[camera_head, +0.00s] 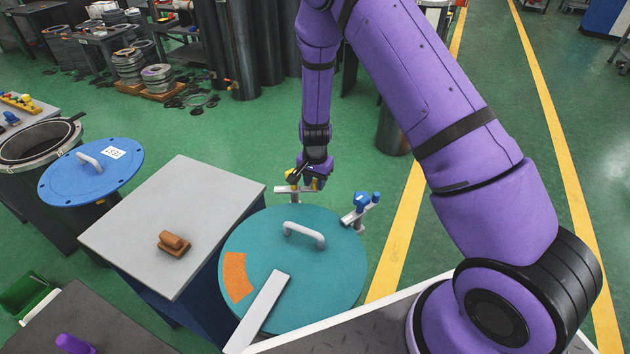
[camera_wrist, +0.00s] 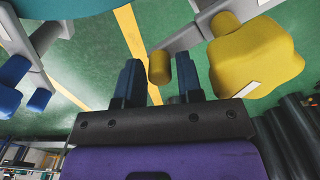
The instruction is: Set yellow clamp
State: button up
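The yellow clamp (camera_head: 293,178) stands at the far rim of the teal round lid (camera_head: 340,250), on a grey metal bracket. In the wrist view its large yellow knob (camera_wrist: 255,60) is at the upper right, and its small yellow pin (camera_wrist: 159,67) shows between my fingertips. My gripper (camera_head: 308,180) is down at the clamp and partly hides it. In the wrist view my gripper (camera_wrist: 159,82) has its two dark blue fingers apart, one on each side of the small pin, with gaps visible. How deep the pin sits between them is unclear.
A blue clamp (camera_head: 362,203) stands on the lid's right rim; it also shows in the wrist view (camera_wrist: 14,72). The lid has a grey handle (camera_head: 303,234). A grey-topped table (camera_head: 170,215) with a brown piece (camera_head: 173,243) and a blue lid (camera_head: 92,172) are left.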

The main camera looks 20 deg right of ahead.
jog(key=shift+c, duration=0.3)
grip_shut()
jog(key=shift+w, duration=0.1)
jog(key=w+a+n, duration=0.4)
jog(key=w+n, duration=0.4)
jog(key=n, duration=1)
jog(key=shift+a, duration=0.1)
dwell(0.4)
